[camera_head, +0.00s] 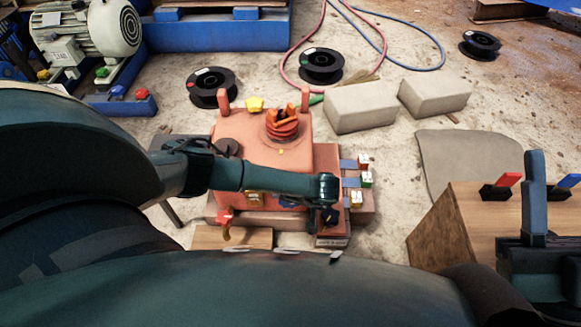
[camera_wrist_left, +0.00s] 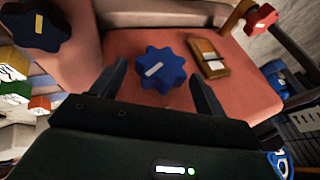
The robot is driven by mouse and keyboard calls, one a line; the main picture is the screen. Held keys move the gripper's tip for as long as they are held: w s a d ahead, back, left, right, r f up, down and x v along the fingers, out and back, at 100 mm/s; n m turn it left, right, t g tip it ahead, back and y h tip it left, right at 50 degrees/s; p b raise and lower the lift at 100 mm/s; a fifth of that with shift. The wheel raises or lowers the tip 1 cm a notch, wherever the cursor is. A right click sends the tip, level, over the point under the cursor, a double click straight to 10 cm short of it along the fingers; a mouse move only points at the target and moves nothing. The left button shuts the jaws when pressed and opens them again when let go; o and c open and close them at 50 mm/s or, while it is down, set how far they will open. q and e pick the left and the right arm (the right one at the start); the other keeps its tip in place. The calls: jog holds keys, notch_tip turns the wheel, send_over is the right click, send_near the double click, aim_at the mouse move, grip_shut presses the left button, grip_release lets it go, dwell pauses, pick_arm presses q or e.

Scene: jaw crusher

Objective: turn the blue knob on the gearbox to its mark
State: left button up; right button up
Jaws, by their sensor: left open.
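The gearbox is a salmon-red housing (camera_head: 235,130) in the middle of the head view. In the left wrist view, the blue knob (camera_wrist_left: 174,73) is lobed and carries a pale pointer line. The line slants up to the right in that view. My left gripper (camera_wrist_left: 158,68) is open, with one finger on each side of the blue knob. I cannot tell whether either finger touches it. In the head view, my left arm crosses over the gearbox and hides most of the gripper and much of the knob. I cannot make out the knob's target mark.
A darker knob (camera_wrist_left: 35,28) sits beside the blue one. A yellow-framed plate (camera_wrist_left: 209,58) and a red handle (camera_wrist_left: 262,17) are on its other side. Grey blocks (camera_head: 360,107) and black reels (camera_head: 321,66) lie behind the gearbox. A wooden box (camera_head: 450,225) stands right.

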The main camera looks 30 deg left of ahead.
pick_arm(q)
jog(key=shift+x, duration=0.9)
jog(key=shift+c, duration=0.2)
jog(key=c, duration=0.9)
